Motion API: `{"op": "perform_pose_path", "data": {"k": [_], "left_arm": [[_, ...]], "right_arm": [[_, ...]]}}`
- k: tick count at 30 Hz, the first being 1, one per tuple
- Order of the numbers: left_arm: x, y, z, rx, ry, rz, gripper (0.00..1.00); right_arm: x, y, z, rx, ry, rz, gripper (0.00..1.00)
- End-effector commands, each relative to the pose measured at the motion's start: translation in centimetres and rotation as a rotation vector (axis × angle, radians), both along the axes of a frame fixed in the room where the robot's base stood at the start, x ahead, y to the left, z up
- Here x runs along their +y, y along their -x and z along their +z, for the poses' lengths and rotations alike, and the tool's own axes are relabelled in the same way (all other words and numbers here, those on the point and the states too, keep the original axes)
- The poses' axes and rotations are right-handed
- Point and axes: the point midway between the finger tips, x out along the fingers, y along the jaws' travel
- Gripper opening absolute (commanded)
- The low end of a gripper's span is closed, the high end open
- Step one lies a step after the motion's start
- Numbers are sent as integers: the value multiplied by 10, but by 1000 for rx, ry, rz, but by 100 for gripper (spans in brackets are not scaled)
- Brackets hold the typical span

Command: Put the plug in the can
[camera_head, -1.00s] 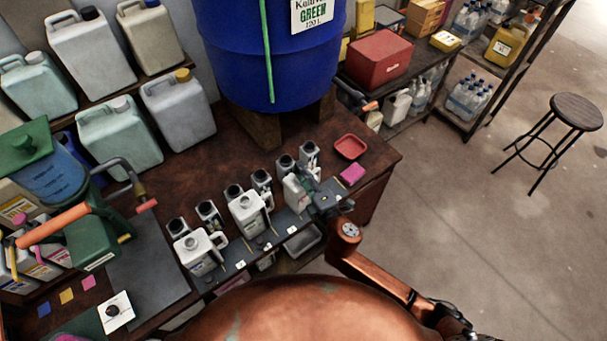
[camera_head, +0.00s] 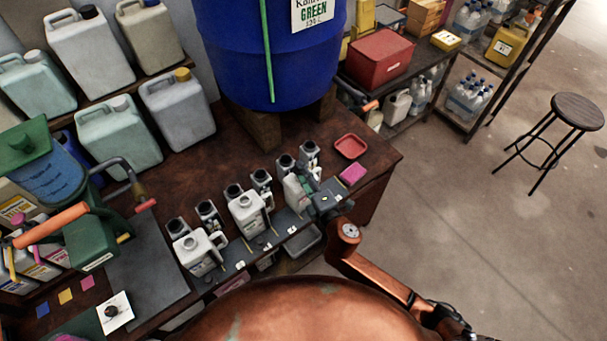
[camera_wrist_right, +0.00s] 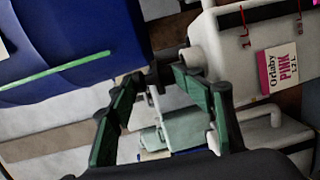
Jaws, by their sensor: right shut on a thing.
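A white can (camera_head: 296,192) with a handle stands at the right end of the front row on the bench. In the right wrist view the can (camera_wrist_right: 232,70) carries a pink and white label, and its pale neck is close to my fingertips. My right gripper (camera_head: 320,203) is beside this can in the head view. In the wrist view the right gripper (camera_wrist_right: 158,78) has its green-padded fingers converging on a small dark piece (camera_wrist_right: 163,73), apparently the plug, mostly hidden by the fingertips. I cannot tell whether it touches the neck. My left gripper is not in view.
Two more white cans, a middle one (camera_head: 247,213) and a left one (camera_head: 198,250), stand in the same row, with several dark-topped containers behind. A blue drum (camera_head: 225,60) stands behind them. A red tray (camera_head: 350,146) and a pink block (camera_head: 352,174) lie to the right.

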Motion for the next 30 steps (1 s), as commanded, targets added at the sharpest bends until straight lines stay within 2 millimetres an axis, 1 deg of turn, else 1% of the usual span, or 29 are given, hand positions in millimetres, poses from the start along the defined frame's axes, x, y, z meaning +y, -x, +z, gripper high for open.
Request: {"op": "perform_pose_path", "data": {"k": [1, 2, 3, 12, 20, 30], "left_arm": [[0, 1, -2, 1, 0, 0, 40], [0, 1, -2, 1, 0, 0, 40], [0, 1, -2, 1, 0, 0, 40], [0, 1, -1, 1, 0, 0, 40], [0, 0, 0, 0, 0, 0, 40], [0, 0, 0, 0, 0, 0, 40]], "right_arm": [[-8, 4, -37, 59, 23, -17, 23], [-8, 4, -37, 59, 23, -17, 23], [-8, 3, -37, 59, 23, -18, 50], [-6, 3, -32, 53, 19, -15, 70], [-5, 2, -27, 46, 16, -12, 71], [-4, 2, -25, 43, 14, -11, 95]]}}
